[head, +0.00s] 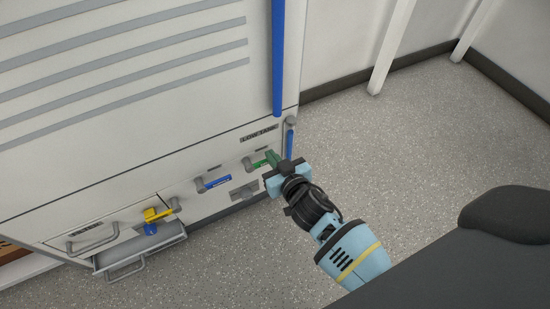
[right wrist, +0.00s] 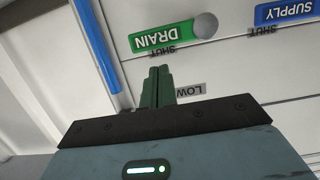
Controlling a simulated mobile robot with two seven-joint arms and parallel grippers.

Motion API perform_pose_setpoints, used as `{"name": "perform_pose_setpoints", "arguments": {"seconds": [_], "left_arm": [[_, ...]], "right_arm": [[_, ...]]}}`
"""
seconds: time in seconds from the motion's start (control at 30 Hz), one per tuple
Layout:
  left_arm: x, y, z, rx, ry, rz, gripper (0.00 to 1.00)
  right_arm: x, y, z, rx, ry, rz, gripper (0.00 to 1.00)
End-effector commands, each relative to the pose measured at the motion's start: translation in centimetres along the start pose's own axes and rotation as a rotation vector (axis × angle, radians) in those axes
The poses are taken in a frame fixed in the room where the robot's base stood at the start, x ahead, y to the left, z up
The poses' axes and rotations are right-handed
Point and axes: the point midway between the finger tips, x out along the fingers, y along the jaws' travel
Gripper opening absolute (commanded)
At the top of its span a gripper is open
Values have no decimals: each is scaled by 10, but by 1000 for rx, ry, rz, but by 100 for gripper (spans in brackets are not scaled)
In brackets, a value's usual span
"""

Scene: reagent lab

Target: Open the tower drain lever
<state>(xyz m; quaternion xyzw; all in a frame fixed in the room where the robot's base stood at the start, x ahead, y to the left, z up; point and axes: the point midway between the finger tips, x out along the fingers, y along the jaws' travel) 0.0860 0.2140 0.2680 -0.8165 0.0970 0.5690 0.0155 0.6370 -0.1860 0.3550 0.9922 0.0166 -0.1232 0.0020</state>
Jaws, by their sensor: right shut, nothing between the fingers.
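The green drain lever (right wrist: 163,40) is labelled DRAIN, upside down in the right wrist view, with a round grey pivot at its right end. It lies along the panel, beside a SHUT mark. In the head view the lever (head: 260,163) is partly covered by my right gripper (head: 272,158). In the right wrist view my right gripper (right wrist: 157,86) is shut, its dark green fingers together and empty. The fingertips point toward the lever and appear just short of it; I cannot tell whether they touch. My left gripper is not in view.
A blue SUPPLY lever (head: 213,183) is left of the drain lever. A yellow lever (head: 157,214) sits farther left above a grey drawer (head: 140,248). A blue vertical pipe (head: 278,60) runs down the cabinet. The speckled floor (head: 420,130) to the right is clear.

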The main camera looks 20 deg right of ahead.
Motion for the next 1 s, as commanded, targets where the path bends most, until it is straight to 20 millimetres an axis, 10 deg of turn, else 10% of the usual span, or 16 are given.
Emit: {"name": "perform_pose_setpoints", "arguments": {"seconds": [1.0], "left_arm": [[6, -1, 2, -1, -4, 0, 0]], "right_arm": [[1, 2, 18, 62, 1, -15, 0]]}}
